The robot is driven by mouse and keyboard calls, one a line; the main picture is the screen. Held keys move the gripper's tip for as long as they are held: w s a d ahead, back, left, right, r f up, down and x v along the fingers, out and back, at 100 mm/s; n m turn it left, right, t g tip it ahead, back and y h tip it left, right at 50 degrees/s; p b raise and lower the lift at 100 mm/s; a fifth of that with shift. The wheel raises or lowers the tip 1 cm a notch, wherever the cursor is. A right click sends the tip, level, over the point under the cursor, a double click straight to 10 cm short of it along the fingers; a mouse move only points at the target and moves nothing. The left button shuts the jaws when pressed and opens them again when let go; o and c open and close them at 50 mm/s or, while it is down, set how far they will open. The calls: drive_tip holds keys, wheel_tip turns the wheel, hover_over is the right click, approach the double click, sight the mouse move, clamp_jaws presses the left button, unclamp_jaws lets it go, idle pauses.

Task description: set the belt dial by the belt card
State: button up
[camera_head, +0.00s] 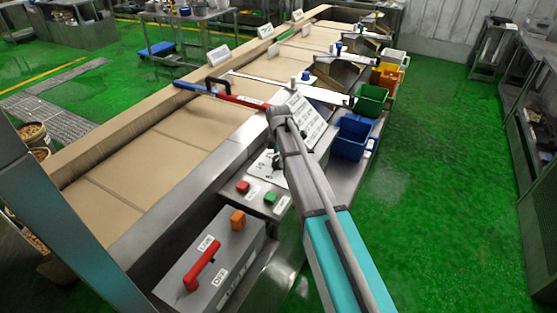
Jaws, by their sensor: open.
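A white card with printed lines (313,120) stands tilted beside the belt, just right of my wrist; its text is too small to read, and my arm covers part of it. Below it, a pale panel (258,170) with small dark marks sits on the grey housing. The belt dial cannot be made out clearly; my arm hides part of this panel. My arm reaches up from the bottom to its bend above the panel. My gripper (276,154) shows only as small dark parts under the wrist, open, close over the panel. Whether it touches anything cannot be told.
A red button (243,187) and a green button (270,198) are in front of the panel. A grey box (212,262) has a red handle (202,266). A red and blue bar (222,94) crosses the belt (180,143). Blue (351,139) and green (371,101) bins stand right.

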drive_tip(key=c, duration=1.1)
drive_tip(key=shift+c, duration=0.2)
